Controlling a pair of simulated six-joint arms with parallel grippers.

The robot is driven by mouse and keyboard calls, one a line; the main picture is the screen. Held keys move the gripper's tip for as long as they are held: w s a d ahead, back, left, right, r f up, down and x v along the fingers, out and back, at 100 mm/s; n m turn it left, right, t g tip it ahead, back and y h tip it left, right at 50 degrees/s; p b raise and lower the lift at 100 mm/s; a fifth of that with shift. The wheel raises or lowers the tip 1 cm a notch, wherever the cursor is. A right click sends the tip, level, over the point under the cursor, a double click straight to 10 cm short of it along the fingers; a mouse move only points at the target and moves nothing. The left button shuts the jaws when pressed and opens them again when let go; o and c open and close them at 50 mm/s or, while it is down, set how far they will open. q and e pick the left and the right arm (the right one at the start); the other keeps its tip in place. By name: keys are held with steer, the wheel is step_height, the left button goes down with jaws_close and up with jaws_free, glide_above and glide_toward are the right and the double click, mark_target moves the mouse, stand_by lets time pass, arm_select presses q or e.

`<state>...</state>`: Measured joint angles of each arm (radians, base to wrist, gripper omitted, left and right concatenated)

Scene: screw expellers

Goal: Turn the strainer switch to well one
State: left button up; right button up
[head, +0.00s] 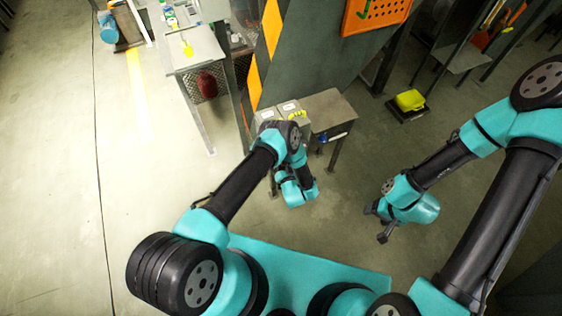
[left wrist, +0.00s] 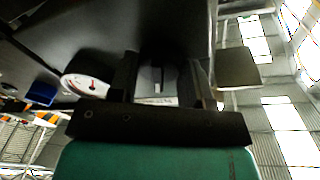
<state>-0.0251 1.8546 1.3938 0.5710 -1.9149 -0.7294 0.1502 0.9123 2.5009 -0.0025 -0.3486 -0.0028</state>
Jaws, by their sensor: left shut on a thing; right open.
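In the left wrist view, my left gripper (left wrist: 162,84) has its two dark fingers on either side of a dark knob (left wrist: 158,70) with a pale line on it. This looks like the strainer switch, and the gripper is shut on it. The well labels cannot be read. In the head view, my left arm hides its own fingertips and the switch, near the grey control boxes (head: 288,108). My right gripper (head: 379,222) is open and empty over bare floor, well apart from the boxes.
A white dial with a red needle (left wrist: 87,86) and a blue part (left wrist: 41,95) are beside the knob. A small grey table (head: 330,108) adjoins the boxes, below a striped panel (head: 272,30). A yellow item (head: 410,100) stands farther right. The left floor is clear.

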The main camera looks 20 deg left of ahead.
arm_select(q)
steer(key=n+y, duration=0.1)
steer(key=n, duration=0.6)
steer(key=n+y, duration=0.1)
steer(key=n, duration=0.5)
steer(key=shift+w+d+f+n+g, duration=0.1)
steer(key=shift+w+d+n+g, duration=0.1)
steer(key=shift+n+g, duration=0.2)
steer(key=o, duration=0.9)
steer(key=shift+s+d, duration=0.1)
steer(key=shift+s, duration=0.05)
